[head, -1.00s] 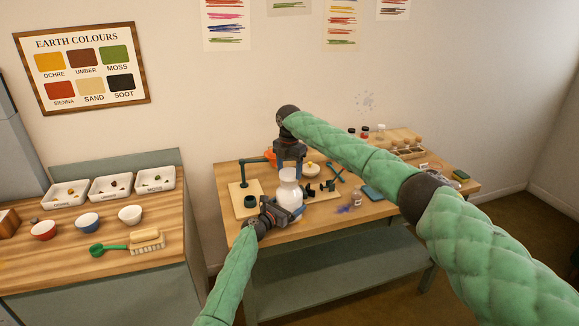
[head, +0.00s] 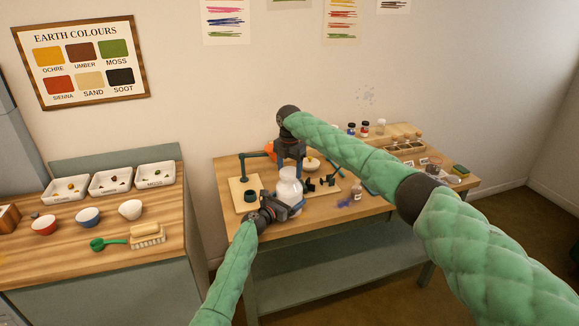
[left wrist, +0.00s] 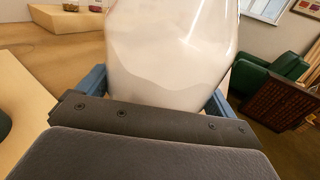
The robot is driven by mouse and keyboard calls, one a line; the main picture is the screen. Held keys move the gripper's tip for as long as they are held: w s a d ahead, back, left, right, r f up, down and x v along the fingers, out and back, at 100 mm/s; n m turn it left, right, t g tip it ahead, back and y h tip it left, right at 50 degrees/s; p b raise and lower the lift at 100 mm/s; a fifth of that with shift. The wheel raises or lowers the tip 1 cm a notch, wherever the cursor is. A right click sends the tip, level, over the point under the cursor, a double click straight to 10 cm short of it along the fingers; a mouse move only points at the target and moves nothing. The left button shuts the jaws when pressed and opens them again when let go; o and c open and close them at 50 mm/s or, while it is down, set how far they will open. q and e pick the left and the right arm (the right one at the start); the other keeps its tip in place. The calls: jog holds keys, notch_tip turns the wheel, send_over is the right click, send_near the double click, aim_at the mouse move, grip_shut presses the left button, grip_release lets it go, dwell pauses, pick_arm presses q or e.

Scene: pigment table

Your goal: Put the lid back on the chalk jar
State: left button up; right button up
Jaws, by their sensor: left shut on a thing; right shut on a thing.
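The chalk jar (head: 289,190) is a clear jar with white contents, standing upright near the table's front left. My left gripper (head: 284,207) is shut around its lower body from the front. The left wrist view shows the jar (left wrist: 170,60) close up, between the blue jaws, with white chalk inside. My right gripper (head: 290,163) points down directly over the jar's mouth, shut on what appears to be the lid. The lid is hidden by the gripper or too small to make out, so I cannot tell whether it touches the rim.
A dark green stand (head: 244,178) on a pale board is left of the jar. A pale bowl (head: 311,164) and dark small tools are to its right. My right arm covers the table's middle.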

jog(key=shift+f, duration=0.55)
dwell(0.6)
